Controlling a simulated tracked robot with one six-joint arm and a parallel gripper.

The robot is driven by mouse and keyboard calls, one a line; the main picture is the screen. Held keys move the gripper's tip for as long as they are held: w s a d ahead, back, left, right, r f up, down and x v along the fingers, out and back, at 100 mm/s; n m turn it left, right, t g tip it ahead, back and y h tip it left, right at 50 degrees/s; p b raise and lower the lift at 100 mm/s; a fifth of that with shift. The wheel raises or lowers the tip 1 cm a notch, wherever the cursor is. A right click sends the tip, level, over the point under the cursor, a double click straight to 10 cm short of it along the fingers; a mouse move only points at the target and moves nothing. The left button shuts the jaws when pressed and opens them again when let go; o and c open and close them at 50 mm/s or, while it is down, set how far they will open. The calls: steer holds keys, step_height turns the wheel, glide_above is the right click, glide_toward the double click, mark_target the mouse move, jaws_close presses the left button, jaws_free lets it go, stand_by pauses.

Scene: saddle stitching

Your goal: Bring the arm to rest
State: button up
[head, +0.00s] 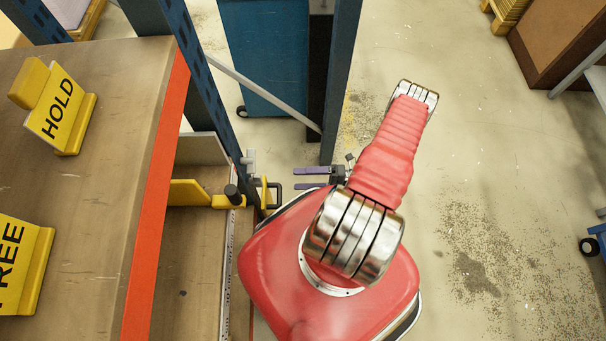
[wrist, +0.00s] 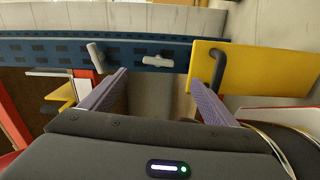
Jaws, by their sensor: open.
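My gripper (head: 298,178) shows in the head view at the end of my red arm, beside the shelf rack. Its two purple fingers point left and stand apart, with nothing between them. In the wrist view my gripper (wrist: 158,80) is open and empty. A yellow plate with a dark handle (wrist: 255,72) is beyond the right finger. In the head view a dark handle on a yellow part (head: 273,193) lies just left of the fingers, apart from them as far as I can tell.
A wooden shelf (head: 110,120) with an orange edge fills the left. It bears a yellow HOLD sign (head: 58,113) and a yellow FREE sign (head: 15,258). A blue rack post (head: 342,75) rises behind my gripper. A blue cabinet (head: 262,60) stands behind. Floor at right is open.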

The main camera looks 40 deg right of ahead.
stand_by(0.4)
steer(key=s+a+r+n+g+y, duration=0.1)
steer(key=s+a+r+n+g, duration=0.15)
steer(key=s+n+g, duration=0.6)
steer(key=w+d+r+n+g+h, duration=0.2)
steer(key=r+n+h, duration=0.1)
steer(key=r+n, duration=0.45)
steer(key=w+d+r+n+g+h, duration=0.2)
steer(key=r+n+h, duration=0.1)
steer(key=r+n, duration=0.5)
steer(key=w+d+r+n+g+h, duration=0.1)
steer(key=w+d+r+n+h, duration=0.15)
steer(key=r+n, duration=0.55)
steer(key=a+r+n+t+h, duration=0.2)
steer(key=a+r+n, duration=0.2)
steer(key=r, duration=0.7)
steer(key=a+r+n+t+h, duration=0.2)
steer(key=a+r, duration=0.5)
steer(key=r, duration=0.4)
steer(key=a+r+n+t+h, duration=0.3)
steer(key=a+r+n+t, duration=0.1)
steer(key=r, duration=0.6)
steer(key=shift+w+a+r+n, duration=0.15)
steer(key=shift+a+r+n, duration=0.25)
steer(key=shift+a+n, duration=0.6)
